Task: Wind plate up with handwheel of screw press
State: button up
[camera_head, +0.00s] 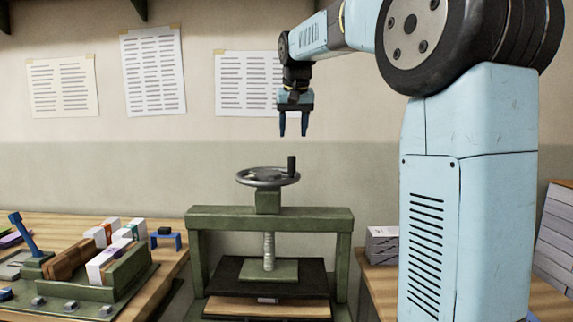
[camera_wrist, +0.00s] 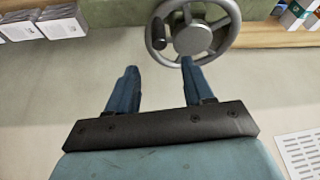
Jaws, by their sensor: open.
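The screw press has a green frame (camera_head: 270,214) and a grey spoked handwheel (camera_head: 262,181) on top, with an upright dark crank handle (camera_head: 292,167) at its right side. A threaded screw (camera_head: 268,246) runs down to a green block on the dark plate (camera_head: 230,268). A wooden board lies under the plate. My gripper (camera_head: 293,132) hangs open and empty above the handwheel, fingers pointing down. In the wrist view my fingers (camera_wrist: 158,72) are apart, and the handwheel (camera_wrist: 220,15) with its handle (camera_wrist: 158,32) shows beyond them, touching neither.
A left bench (camera_head: 166,262) holds a green tray of small blocks and a blue lever tool (camera_head: 22,232). Paper stacks (camera_head: 381,246) sit on the right bench. Printed sheets hang on the wall behind. The space around the handwheel looks clear.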

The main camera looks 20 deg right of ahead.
aim_at(290, 163)
jog(key=x, duration=1.2)
jog(key=shift+r, duration=0.1)
jog(key=shift+c, duration=0.3)
grip_shut()
jog(key=shift+a, duration=0.25)
jog(key=shift+d, duration=0.15)
